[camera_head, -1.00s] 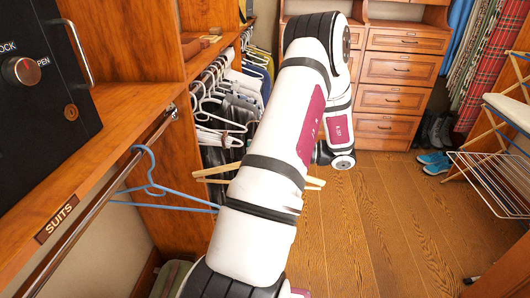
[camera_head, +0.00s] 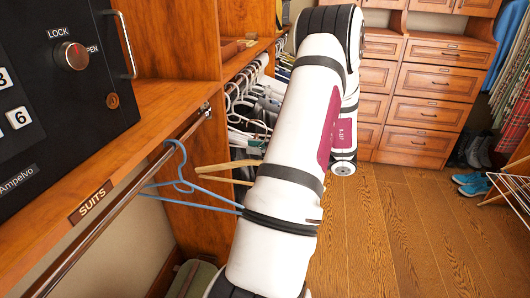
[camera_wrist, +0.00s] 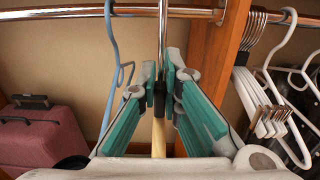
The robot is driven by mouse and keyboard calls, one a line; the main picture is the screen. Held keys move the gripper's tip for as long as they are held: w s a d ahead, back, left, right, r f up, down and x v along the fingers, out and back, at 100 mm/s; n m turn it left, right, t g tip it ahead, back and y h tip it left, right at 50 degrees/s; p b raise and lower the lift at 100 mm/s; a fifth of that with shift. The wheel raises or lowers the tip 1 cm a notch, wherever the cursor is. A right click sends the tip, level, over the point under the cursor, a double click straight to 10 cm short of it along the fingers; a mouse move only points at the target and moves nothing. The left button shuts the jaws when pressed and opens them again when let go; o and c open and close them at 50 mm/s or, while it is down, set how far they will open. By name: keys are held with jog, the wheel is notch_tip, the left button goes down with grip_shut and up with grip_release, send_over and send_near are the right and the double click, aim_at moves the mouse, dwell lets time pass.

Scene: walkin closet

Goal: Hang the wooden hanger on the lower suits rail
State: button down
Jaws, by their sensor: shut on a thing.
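In the wrist view my gripper (camera_wrist: 164,88) is shut on the wooden hanger at the base of its metal hook. Part of the hanger's pale wood (camera_wrist: 158,138) shows below the fingers. The hook rises close to the suits rail (camera_wrist: 75,13); I cannot tell whether it is over the rail or only in front of it. In the head view the wooden hanger (camera_head: 226,166) sticks out left of my arm, which hides the rest of it and my gripper. The suits rail (camera_head: 130,195) runs below the shelf marked SUITS.
A blue hanger (camera_head: 178,184) hangs on the same rail, left of my gripper in the wrist view (camera_wrist: 113,60). A wooden upright (camera_wrist: 222,65) stands close on the right, with white hangers (camera_wrist: 255,95) beyond it. A pink case (camera_wrist: 45,140) sits lower left.

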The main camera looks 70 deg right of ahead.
jog(key=shift+w+a+f+b, duration=0.4)
jog(key=shift+w+b, duration=0.6)
jog(key=shift+w, duration=2.3)
jog(key=shift+w+a+f+b, duration=0.15)
jog(key=shift+w+f+b, duration=0.65)
jog(key=shift+w, duration=2.5)
jog(key=shift+w+a+f+b, duration=0.3)
jog(key=shift+w+b, duration=0.9)
jog(key=shift+w, duration=2.1)
jog(key=c, duration=1.7)
grip_release()
jog(key=shift+s, duration=0.1)
jog(key=s, duration=0.8)
jog(key=s+d, duration=0.1)
jog(key=s, duration=0.2)
jog(key=shift+s, duration=0.4)
jog(key=shift+s, duration=0.1)
